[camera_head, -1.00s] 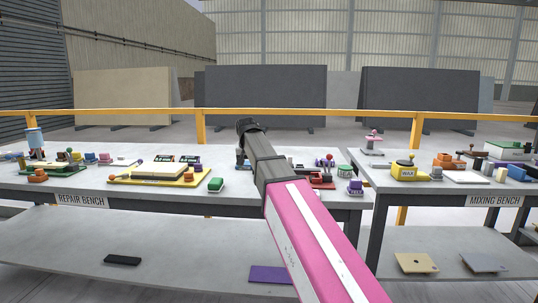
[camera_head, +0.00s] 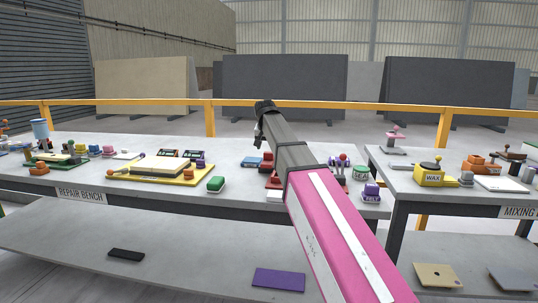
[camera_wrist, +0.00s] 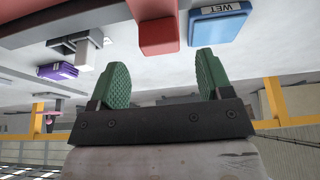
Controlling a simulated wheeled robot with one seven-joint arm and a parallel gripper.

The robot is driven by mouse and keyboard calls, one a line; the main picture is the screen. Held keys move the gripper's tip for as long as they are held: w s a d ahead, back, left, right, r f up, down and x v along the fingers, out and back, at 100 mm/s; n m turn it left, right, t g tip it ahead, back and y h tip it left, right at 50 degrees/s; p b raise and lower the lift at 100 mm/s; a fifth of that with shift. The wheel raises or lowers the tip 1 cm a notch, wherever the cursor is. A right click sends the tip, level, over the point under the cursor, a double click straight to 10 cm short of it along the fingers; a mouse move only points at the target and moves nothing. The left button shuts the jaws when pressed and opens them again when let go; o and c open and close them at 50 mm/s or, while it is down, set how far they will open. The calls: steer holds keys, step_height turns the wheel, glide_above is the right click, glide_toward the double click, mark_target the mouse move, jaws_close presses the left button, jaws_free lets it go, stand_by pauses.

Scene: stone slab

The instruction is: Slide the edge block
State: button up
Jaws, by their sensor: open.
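My gripper (camera_wrist: 162,66) is open and empty in the wrist view, its two green ribbed pads apart. In the head view its dark end (camera_head: 261,128) hangs above the repair bench, apart from the objects. A red block (camera_wrist: 158,36) shows beyond the gap between the pads in the wrist view. A blue block marked WET (camera_wrist: 220,22) lies beside it; in the head view the blue block (camera_head: 252,162) is left of my arm. Which piece is the edge block I cannot tell. My arm hides part of the red items (camera_head: 271,181).
A purple FELT block (camera_head: 371,193) and a yellow WAX pot (camera_head: 430,178) are to the right. A gap separates the two benches.

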mark_target(268, 152)
steer(key=shift+x, duration=2.45)
steer(key=shift+c, duration=0.3)
steer(key=c, duration=1.2)
steer(key=d, duration=0.3)
steer(key=s+d, duration=0.1)
steer(key=d, duration=0.2)
steer(key=s+d, duration=0.1)
steer(key=d, duration=0.2)
steer(key=shift+d, duration=0.2)
steer(key=o, duration=1.3)
steer(key=shift+c, duration=0.2)
